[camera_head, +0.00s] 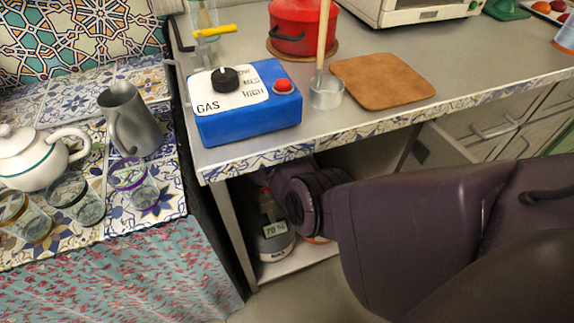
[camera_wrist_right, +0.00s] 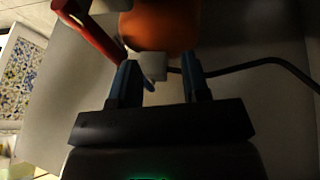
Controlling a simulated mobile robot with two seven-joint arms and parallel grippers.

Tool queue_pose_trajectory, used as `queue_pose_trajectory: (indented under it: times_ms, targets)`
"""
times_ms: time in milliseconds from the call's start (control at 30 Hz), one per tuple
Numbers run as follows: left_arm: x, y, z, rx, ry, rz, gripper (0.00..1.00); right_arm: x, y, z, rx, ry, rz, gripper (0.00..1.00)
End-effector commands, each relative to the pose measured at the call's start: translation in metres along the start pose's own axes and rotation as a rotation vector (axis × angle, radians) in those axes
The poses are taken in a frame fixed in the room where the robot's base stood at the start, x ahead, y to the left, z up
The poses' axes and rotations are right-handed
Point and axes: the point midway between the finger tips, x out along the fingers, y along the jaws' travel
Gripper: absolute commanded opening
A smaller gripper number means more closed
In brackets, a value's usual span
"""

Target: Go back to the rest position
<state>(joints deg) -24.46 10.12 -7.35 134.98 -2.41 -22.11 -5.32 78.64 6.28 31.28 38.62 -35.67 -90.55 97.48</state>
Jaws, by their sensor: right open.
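My right arm reaches in from the right in the head view and goes under the front of the counter (camera_head: 330,153). Its gripper is hidden there behind the arm and counter. In the right wrist view my right gripper (camera_wrist_right: 160,78) is open, its two blue-grey fingers apart. A small pale block (camera_wrist_right: 152,66) shows between or just beyond the fingertips; I cannot tell whether they touch it. An orange rounded object (camera_wrist_right: 160,28) is right behind the block. My left gripper is not in view.
A grey container with a 70 % label (camera_head: 275,232) stands on the low shelf (camera_head: 300,262) by my right arm. A dark cable (camera_wrist_right: 262,62) runs right of the fingers and a red bar (camera_wrist_right: 90,32) left. Glasses, a teapot (camera_head: 32,158) and a metal jug (camera_head: 130,118) stand left.

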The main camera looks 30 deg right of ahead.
Motion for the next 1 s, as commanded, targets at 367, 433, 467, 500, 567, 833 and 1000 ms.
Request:
queue_pose_trajectory:
  times_ms: [367,433,467,500,567,833,1000]
  targets:
    - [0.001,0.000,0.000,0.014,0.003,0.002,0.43,-0.005,-0.005,0.008,0.000,0.000,-0.001,0.43]
    - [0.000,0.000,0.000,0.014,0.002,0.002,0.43,-0.005,-0.005,0.008,0.000,0.000,-0.001,0.43]
    - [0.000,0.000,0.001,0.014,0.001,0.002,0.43,-0.005,-0.005,0.008,0.000,0.000,-0.001,0.43]
    - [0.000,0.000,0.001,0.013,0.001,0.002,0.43,-0.005,-0.005,0.008,0.000,0.000,-0.001,0.43]
    - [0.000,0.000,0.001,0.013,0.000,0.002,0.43,-0.005,-0.005,0.008,0.000,0.000,-0.001,0.43]
    - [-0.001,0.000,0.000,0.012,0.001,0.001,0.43,0.000,-0.004,0.002,-0.016,0.005,-0.020,0.43]
    - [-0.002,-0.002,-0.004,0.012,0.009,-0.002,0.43,0.020,-0.003,-0.027,-0.117,0.044,-0.120,0.43]
